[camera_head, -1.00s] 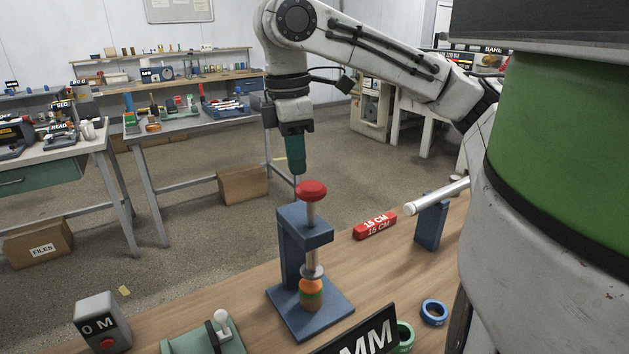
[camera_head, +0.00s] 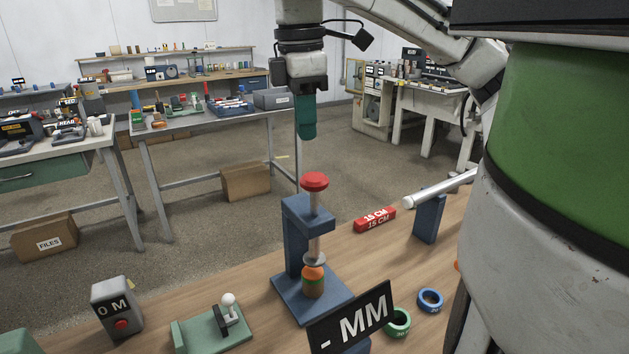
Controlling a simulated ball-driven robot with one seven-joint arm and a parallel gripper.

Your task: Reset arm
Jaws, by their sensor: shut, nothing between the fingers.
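My gripper (camera_head: 307,136) hangs straight down from my arm in the upper middle of the head view. Its green fingers are shut together with nothing between them. It is above and apart from the blue press (camera_head: 298,240) on the wooden bench. The press has a red knob (camera_head: 314,182) on top of a metal rod. An orange and brown cylinder (camera_head: 313,280) stands under the rod on the press base.
The wooden bench (camera_head: 255,284) also holds a red "15 CM" block (camera_head: 375,220), a metal rod on a blue stand (camera_head: 429,219), blue (camera_head: 430,300) and green (camera_head: 397,324) rings, a "- MM" sign (camera_head: 352,318), a green fixture (camera_head: 213,333) and a "0 M" button box (camera_head: 117,306).

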